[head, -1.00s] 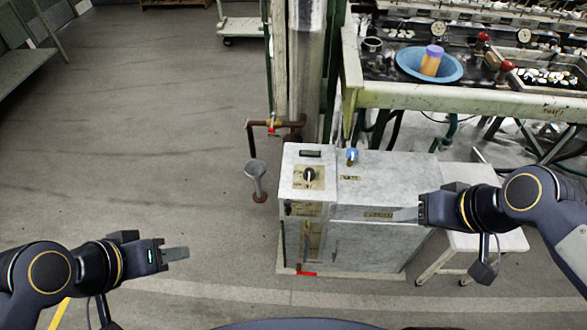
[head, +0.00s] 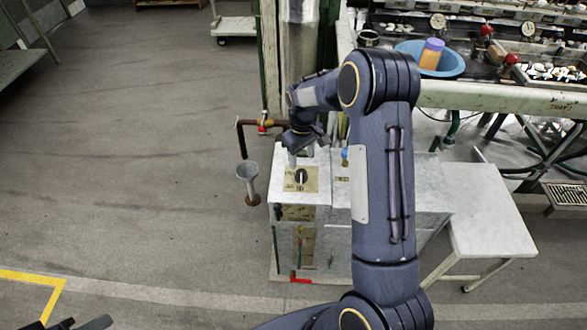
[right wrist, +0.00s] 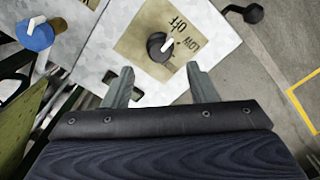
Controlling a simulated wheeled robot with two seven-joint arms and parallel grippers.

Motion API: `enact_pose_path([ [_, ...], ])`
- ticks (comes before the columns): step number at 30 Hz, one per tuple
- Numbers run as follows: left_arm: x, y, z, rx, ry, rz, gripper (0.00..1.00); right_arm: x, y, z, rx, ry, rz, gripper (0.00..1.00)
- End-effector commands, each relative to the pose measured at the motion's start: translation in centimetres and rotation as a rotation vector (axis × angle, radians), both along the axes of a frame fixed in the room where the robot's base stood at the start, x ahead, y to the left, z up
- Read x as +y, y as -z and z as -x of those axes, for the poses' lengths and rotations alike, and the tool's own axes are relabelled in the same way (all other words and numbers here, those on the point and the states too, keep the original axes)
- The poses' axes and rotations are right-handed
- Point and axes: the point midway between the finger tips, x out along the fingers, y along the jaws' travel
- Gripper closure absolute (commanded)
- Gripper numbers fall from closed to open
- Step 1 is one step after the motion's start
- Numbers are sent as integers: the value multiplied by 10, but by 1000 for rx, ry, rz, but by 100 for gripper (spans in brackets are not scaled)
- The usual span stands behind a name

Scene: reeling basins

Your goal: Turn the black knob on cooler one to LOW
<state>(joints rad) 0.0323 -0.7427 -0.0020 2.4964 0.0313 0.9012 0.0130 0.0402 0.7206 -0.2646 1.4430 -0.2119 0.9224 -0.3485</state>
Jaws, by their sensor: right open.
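The black knob (head: 301,176) sits on a tan label plate on top of the grey cooler (head: 345,265). In the right wrist view the knob (right wrist: 158,46) has a white pointer mark directed at the upper right, near the printed words "off" and "LOW"; its exact setting is hard to tell. My right gripper (head: 300,153) is just behind the knob in the head view. In the right wrist view its two fingers (right wrist: 160,66) are apart and empty, with the knob ahead of the gap. My left gripper (head: 95,323) barely shows at the bottom left edge.
A blue-handled valve (right wrist: 36,34) stands beside the plate. A grey funnel (head: 248,175) and brown pipe stand left of the cooler. A white low table (head: 490,220) is to the right. A blue basin (head: 455,63) sits on the bench behind. The floor at left is clear.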

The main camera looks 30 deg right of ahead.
Motion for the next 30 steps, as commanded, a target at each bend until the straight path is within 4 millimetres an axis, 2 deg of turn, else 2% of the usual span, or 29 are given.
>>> enact_pose_path([
  [3, 0, 1, 0, 0, 0, 0, 64, 0, 22, 1, 5, 0, -1, 48],
  [9, 0, 2, 0, 0, 0, 0, 64, 0, 50, 1, 3, 1, -1, 48],
  [14, 0, 2, 0, 0, 0, 0, 64, 0, 59, 1, 1, 1, -2, 48],
  [21, 0, 2, 0, 0, 0, 0, 64, 0, 60, 1, 0, 1, -1, 48],
  [23, 0, 2, 0, 0, 0, 0, 64, 0, 60, 1, 0, 1, -1, 53],
  [30, 0, 2, 0, 0, 0, 0, 64, 1, 60, 1, 0, 1, -1, 84],
])
